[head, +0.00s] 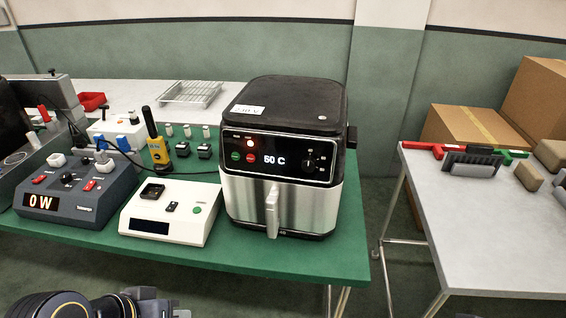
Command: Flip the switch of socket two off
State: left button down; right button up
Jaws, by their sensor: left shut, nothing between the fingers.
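The switch positions and socket numbers are too small to read. My left gripper (178,311) is at the bottom edge, partly cut off, shut and empty, apart from the box. My right gripper is out of view.
An air fryer (283,160) showing "50 C" stands right of a white scale-like device (170,212). A yellow handheld tool (158,148) stands behind. A grey table (480,222) is at the right, with a gap between tables. The green table's front strip (200,262) is clear.

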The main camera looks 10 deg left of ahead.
aim_at(91, 184)
jog(key=u, duration=1.65)
